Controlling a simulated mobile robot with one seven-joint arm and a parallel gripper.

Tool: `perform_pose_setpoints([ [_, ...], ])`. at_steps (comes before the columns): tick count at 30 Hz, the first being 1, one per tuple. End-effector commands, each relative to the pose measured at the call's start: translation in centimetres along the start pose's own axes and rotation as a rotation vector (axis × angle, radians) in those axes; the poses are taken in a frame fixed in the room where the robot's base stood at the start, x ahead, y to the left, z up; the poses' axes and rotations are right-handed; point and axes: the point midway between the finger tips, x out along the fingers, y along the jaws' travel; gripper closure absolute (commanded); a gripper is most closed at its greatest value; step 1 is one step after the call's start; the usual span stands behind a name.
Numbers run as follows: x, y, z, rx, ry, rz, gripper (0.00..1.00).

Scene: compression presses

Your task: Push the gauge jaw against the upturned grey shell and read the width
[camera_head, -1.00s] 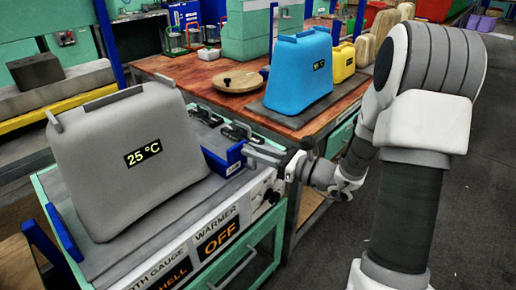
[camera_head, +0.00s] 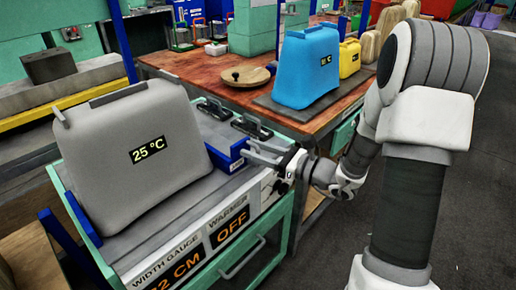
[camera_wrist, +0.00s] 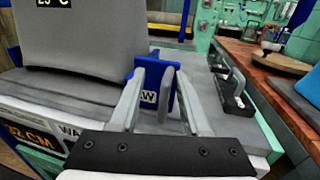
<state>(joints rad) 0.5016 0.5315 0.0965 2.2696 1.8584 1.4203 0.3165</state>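The upturned grey shell (camera_head: 135,170) stands on the gauge bench (camera_head: 190,218), its label reading 25 °C. The blue gauge jaw (camera_head: 226,156) is at its right side and appears to touch it. The jaw shows behind my fingers in the wrist view (camera_wrist: 152,72), its label partly covered. My gripper (camera_head: 262,152) is at the jaw's outer side, fingers apart and pointing at it; it also shows in the wrist view (camera_wrist: 152,95). The width gauge display (camera_head: 172,274) shows a reading ending in "2 CM", apparently 32 CM in the wrist view (camera_wrist: 30,134).
A warmer panel (camera_head: 230,227) reads OFF. Black handled clamps (camera_head: 250,126) sit on the bench behind the jaw. A blue shell (camera_head: 306,68) and a round wooden lid (camera_head: 244,76) are on the wooden table behind. Open floor lies to the right.

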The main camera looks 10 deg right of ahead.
Motion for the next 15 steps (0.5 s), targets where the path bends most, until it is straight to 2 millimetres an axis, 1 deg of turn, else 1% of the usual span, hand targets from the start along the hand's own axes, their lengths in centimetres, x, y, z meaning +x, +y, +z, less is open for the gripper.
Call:
perform_pose_setpoints([
  [12, -0.07, -0.25, 0.09, -0.003, -0.001, -0.006, 0.55],
  [15, -0.46, -0.32, 0.14, -0.003, 0.000, -0.007, 0.55],
])
